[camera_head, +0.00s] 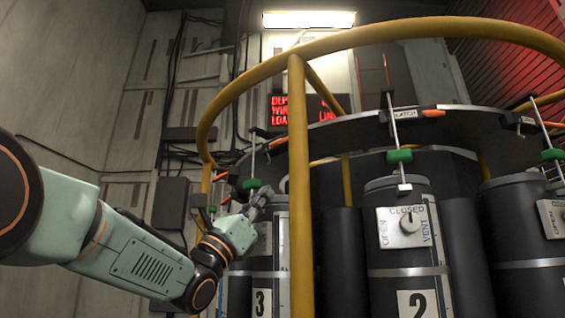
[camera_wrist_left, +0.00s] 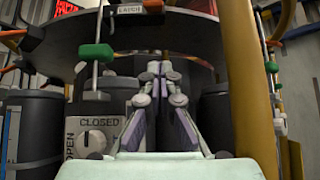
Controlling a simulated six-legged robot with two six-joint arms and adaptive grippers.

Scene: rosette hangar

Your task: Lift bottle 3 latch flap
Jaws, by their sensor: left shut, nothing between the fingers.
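Bottle 3 (camera_head: 262,293) is a dark cylinder with a white number plate, standing behind the yellow post. Its latch flap appears to be the orange tab (camera_head: 277,146) on the curved rim above it. In the left wrist view an orange tab (camera_wrist_left: 153,5) sits beside a LATCH label at the top edge, partly cut off. My left gripper (camera_head: 262,193) is below the rim, in front of bottle 3's upper part, apart from the tab. In the wrist view its fingers (camera_wrist_left: 160,68) are together and empty, right of a vent knob (camera_wrist_left: 95,140). My right gripper is out of view.
A yellow guard rail with an upright post (camera_head: 299,190) stands close to the right of my left gripper; the post also shows in the wrist view (camera_wrist_left: 245,70). A rod with a green grip (camera_head: 251,184) hangs by the gripper. Bottle 2 (camera_head: 385,265) stands to the right.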

